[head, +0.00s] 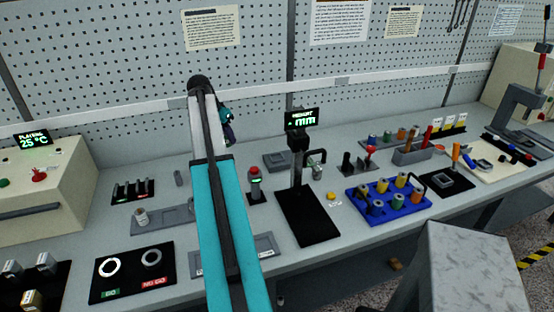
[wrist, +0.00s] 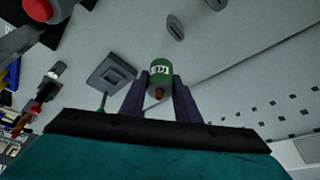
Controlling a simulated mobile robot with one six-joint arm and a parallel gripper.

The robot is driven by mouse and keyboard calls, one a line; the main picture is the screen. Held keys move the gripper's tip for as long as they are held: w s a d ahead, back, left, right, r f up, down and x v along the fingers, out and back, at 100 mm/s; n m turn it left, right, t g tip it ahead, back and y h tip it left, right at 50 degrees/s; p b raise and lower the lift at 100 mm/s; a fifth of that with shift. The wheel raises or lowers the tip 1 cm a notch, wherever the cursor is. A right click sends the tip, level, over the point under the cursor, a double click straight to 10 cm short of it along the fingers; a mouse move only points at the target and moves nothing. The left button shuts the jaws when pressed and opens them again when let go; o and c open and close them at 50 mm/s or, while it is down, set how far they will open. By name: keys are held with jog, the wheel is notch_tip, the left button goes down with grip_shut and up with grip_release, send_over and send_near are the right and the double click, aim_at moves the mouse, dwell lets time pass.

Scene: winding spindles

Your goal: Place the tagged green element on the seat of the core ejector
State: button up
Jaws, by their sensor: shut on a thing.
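My gripper (wrist: 160,78) is shut on a green cylindrical element (wrist: 161,71). The element has a white tag with dark marks facing the wrist camera and a brown core end at its near side. In the head view my gripper (head: 228,127) is raised above the back of the bench, mostly hidden behind my arm; the element cannot be made out there. A lever press (head: 519,98) with a red handle stands at the far right end; I cannot tell whether it is the core ejector. Its seat cannot be made out.
A display stand (head: 298,150) rises right of my arm, beside a red-topped post (head: 255,182). A blue tray (head: 352,213) holds several coloured spools. Left are a plating box (head: 60,190) and a black mat (head: 132,275) with two rings. A pegboard wall (head: 120,60) closes the back.

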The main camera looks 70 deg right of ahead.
jog(key=s+d+m+g, duration=0.2)
jog(key=s+d+m, duration=0.2)
jog(key=s+d, duration=0.8)
jog(key=s, duration=0.4)
jog(key=shift+f+m+y+p, duration=0.3)
jog(key=shift+m+y, duration=0.1)
jog(key=shift+d+f, duration=0.1)
jog(key=p, duration=0.2)
send_over(280, 157)
jog(key=a, duration=0.2)
jog(key=shift+w+d+f, duration=0.1)
jog(key=shift+w+f, duration=0.05)
jog(key=shift+f, duration=0.85)
jog(key=shift+w+d+f, duration=0.1)
jog(key=shift+f, duration=0.95)
jog(key=shift+w+d+f, duration=0.1)
jog(key=shift+w+f, duration=0.05)
jog(key=shift+f, duration=0.85)
jog(key=shift+f, duration=0.1)
jog(key=shift+f+p, duration=0.8)
jog(key=shift+f, duration=0.95)
jog(key=shift+f, duration=0.15)
jog(key=o, duration=1.1)
jog(key=shift+o, duration=0.2)
